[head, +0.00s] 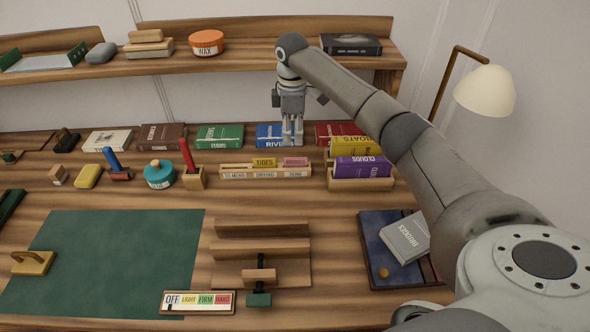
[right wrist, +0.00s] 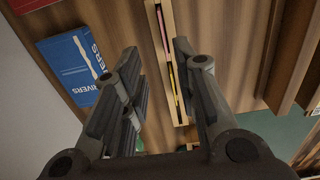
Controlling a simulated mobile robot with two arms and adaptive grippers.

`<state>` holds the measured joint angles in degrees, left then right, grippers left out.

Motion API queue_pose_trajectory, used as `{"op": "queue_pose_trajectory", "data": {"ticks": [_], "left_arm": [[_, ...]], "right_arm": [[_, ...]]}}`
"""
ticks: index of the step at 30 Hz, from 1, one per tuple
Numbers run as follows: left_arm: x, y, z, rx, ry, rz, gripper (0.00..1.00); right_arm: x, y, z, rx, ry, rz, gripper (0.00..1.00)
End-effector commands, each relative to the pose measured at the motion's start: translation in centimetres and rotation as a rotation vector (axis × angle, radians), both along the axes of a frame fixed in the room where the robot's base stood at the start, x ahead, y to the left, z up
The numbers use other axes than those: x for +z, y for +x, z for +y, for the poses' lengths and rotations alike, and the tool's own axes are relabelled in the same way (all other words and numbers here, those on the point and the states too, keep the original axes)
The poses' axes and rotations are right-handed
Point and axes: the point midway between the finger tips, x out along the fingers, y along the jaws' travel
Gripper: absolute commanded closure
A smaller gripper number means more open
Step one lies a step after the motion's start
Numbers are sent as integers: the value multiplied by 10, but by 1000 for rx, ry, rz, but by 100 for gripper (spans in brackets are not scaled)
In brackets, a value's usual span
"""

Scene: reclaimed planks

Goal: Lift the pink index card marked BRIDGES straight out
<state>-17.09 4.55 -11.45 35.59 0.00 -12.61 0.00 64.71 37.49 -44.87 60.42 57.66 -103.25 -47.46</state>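The pink card (head: 296,162) stands upright in the right part of a long wooden card holder (head: 283,173); its lettering is too small to read. A yellow card marked TIDES (head: 264,162) stands to its left. In the right wrist view the pink card (right wrist: 161,32) and yellow card (right wrist: 174,82) show edge-on in the holder's slot. My right gripper (head: 292,142) points down above and behind the holder, near the pink card. In the wrist view its fingers (right wrist: 156,50) are apart, with the slot between them and nothing held. My left gripper is out of view.
A blue RIVERS book (head: 268,133) lies just behind the holder, close to my right gripper. A wooden box (head: 362,184) with purple and yellow books stands to the right. A grey book marked BRIDGES (head: 406,238) lies at front right. A shelf (head: 230,62) runs above.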

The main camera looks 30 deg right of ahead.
Motion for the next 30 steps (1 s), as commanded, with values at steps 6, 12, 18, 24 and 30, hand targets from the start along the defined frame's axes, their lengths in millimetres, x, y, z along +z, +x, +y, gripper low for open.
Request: {"op": "queue_pose_trajectory", "data": {"ticks": [6,12,18,24,30], "left_arm": [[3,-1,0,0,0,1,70],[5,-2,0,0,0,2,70],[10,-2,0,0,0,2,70],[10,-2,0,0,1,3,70],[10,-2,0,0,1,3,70]], "right_arm": [[-33,-2,0,-1,0,5,72],[-47,-4,-1,-1,-1,4,72],[-77,-10,-3,-1,0,4,72],[-91,-9,-3,0,-1,2,72],[-91,-9,-3,0,0,1,75]]}}
